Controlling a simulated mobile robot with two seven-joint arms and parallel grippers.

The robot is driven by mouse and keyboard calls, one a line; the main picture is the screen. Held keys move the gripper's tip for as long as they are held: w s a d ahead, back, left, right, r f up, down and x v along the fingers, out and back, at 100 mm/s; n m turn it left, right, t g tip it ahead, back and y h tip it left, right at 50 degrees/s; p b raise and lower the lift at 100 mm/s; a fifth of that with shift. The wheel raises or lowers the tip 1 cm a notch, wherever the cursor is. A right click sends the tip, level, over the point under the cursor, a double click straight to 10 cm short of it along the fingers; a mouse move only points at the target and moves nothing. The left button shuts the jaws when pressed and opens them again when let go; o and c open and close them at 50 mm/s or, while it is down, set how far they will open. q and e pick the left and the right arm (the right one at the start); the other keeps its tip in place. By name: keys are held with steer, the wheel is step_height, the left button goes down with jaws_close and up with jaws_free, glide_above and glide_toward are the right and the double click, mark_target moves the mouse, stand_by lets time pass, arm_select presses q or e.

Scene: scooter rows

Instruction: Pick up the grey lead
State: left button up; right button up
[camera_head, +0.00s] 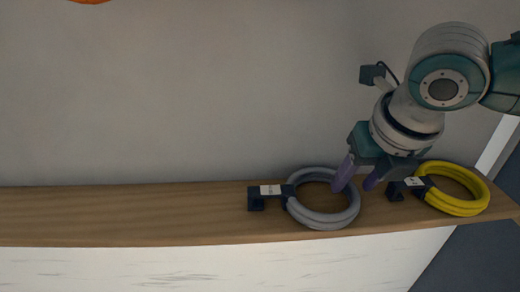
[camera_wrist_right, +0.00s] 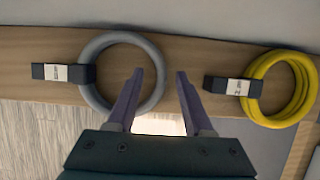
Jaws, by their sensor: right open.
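The grey lead (camera_head: 325,218) is a coiled ring with a dark labelled plug block (camera_head: 270,192) at its left, lying on a wooden shelf. In the right wrist view the grey lead (camera_wrist_right: 92,92) is left of centre, with its plug block (camera_wrist_right: 62,72) to its left. My right gripper (camera_head: 355,182) is open, with purple fingers, over the right side of the grey coil. No contact can be made out. My left gripper is not in view.
A yellow coiled lead (camera_head: 482,204) with its own dark labelled block (camera_head: 408,187) lies close on the right. The wooden shelf (camera_head: 120,212) is bare on the left. A grey wall (camera_head: 180,100) rises behind it. An orange object (camera_head: 90,1) shows at the top edge.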

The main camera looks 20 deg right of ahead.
steer(key=shift+w+f, duration=0.15)
steer(key=shift+f, duration=0.3)
steer(key=shift+c, duration=0.2)
jaws_close()
steer(key=shift+r, duration=0.1)
stand_by(0.9)
